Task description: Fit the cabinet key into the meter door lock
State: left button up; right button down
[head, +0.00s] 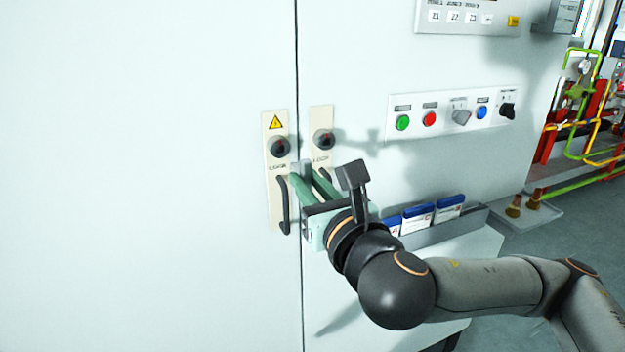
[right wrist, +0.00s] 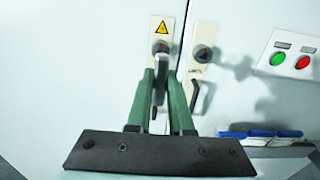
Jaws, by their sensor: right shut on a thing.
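My right gripper (head: 312,184) reaches toward two cream lock plates on a pale cabinet. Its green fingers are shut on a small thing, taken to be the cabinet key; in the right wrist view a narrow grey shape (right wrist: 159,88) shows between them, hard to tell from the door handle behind. The left plate (head: 272,190) has a yellow warning triangle, a dark round lock (head: 280,147) and a black handle (head: 284,205). The right plate has a similar lock (head: 323,140). In the right wrist view the fingertips (right wrist: 161,72) appear just below the left lock (right wrist: 160,47); contact cannot be told. My left gripper is out of view.
A seam (head: 299,70) divides the cabinet doors. A button panel (head: 450,115) with a black knob is to the right. Below it a grey tray (head: 440,231) holds blue-topped booklets, close to my right wrist. The left door face is clear.

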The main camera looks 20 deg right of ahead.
aim_at(294, 165)
jog(key=shift+r+p, duration=0.1)
jog(key=shift+p, duration=0.2)
jog(key=shift+w+a+p, duration=0.1)
jog(key=shift+w+p, duration=0.3)
jog(key=shift+w, duration=2.5)
jog(key=shift+p, duration=0.9)
jog(key=shift+w+p, duration=0.55)
jog(key=shift+w, duration=1.15)
jog(key=c, duration=0.7)
grip_release()
jog(key=shift+c, duration=0.2)
